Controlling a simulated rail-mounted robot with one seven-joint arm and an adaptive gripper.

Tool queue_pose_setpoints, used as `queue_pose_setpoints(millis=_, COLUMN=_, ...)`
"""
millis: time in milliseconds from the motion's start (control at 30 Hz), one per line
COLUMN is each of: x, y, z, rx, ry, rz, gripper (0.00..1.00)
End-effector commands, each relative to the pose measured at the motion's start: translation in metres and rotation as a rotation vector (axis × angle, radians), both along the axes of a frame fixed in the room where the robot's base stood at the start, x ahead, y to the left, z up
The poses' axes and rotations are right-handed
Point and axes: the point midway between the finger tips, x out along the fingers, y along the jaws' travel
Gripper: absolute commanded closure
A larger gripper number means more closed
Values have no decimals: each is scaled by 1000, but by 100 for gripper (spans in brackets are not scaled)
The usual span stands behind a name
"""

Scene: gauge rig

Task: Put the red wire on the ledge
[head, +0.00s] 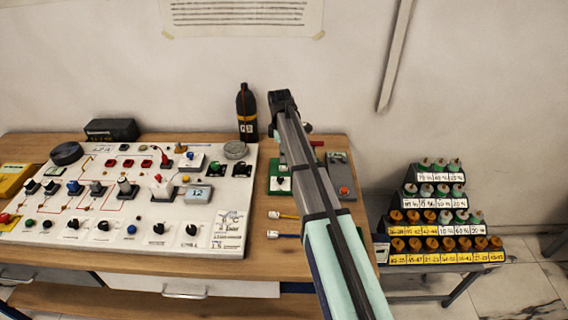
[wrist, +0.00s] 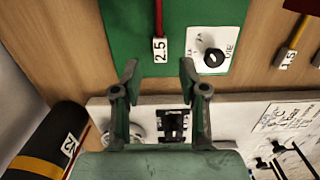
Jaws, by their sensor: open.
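The red wire (wrist: 158,15) shows in the wrist view, running up out of the top edge, with a white tag (wrist: 160,50) marked 2.5 at its near end. It lies over a green board (wrist: 125,25). My gripper (wrist: 159,73) is open and empty, its two fingers apart just short of the tag, with the tag between them in the picture. I cannot tell the height gap. In the head view my arm hides part of the green board (head: 272,162), and I cannot make out the wire there. I cannot tell which surface is the ledge.
A black bottle (head: 246,115) stands by the wall, left of my arm. A white instrument panel (head: 228,180) fills the left of the wooden table. A stepped rack (head: 440,227) stands right.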

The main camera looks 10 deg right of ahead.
Motion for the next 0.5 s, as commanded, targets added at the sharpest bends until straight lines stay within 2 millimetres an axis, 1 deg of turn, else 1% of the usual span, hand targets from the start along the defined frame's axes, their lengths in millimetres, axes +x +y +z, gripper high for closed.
queue_pose_setpoints(millis=100, x=2, y=1, z=23, rx=0, ry=-3, rz=0, gripper=57)
queue_pose_setpoints(millis=233, x=2, y=3, z=46, rx=0, ry=-2, rz=0, gripper=57)
queue_pose_setpoints(millis=400, x=2, y=4, z=67, rx=0, ry=-1, rz=0, gripper=57)
queue_pose_setpoints(millis=500, x=1, y=4, z=73, rx=0, ry=-1, rz=0, gripper=57)
